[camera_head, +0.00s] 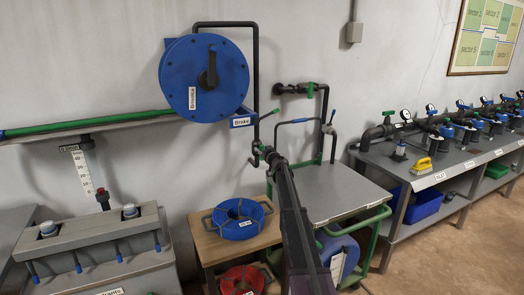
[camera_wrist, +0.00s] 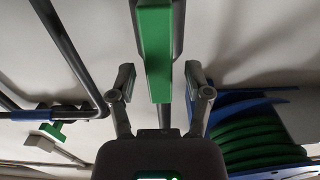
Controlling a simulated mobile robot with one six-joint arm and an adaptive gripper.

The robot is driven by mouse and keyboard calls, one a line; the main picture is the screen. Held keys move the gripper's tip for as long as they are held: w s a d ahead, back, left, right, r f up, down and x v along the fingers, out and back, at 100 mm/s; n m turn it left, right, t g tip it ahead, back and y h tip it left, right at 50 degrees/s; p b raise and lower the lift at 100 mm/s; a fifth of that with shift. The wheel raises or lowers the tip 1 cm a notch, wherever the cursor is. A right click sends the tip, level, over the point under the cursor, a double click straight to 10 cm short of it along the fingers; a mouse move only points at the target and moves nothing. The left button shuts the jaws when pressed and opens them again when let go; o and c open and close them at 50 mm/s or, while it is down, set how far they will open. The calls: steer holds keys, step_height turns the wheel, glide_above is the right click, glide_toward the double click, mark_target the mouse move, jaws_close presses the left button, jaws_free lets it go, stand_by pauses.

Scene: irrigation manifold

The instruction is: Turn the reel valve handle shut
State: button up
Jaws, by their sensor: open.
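A long green handle (camera_wrist: 153,50), the only lever I see close to my gripper, stands upright in front of a grey pipe in the wrist view. My gripper (camera_wrist: 158,82) is open, with one finger on each side of the handle and a visible gap on both sides. The reel's blue rim and coiled green hose (camera_wrist: 250,135) show at right in the wrist view.
A dark bent pipe (camera_wrist: 75,50) and a green-handled valve (camera_wrist: 57,131) lie left of my gripper in the wrist view. In the head view a wall valve (camera_head: 310,90) and a grey cart top (camera_head: 335,195) stand to the right.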

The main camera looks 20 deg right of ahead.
steer(key=shift+c, duration=0.2)
jaws_close()
steer(key=shift+w, duration=0.1)
steer(key=shift+d+m, duration=0.1)
steer(key=shift+m, duration=0.2)
steer(key=m, duration=0.4)
steer(key=shift+d+f, duration=0.1)
steer(key=shift+d, duration=0.25)
steer(key=shift+d+f+m+b, duration=0.2)
steer(key=shift+f+m+b, duration=0.15)
steer(key=shift+m, duration=2)
steer(key=shift+d+f+m+b, duration=0.25)
steer(key=shift+m+b, duration=0.1)
steer(key=shift+m, duration=1.95)
steer(key=shift+d+f+m+b, duration=0.15)
steer(key=shift+f+m+b, duration=0.2)
steer(key=shift+m, duration=2)
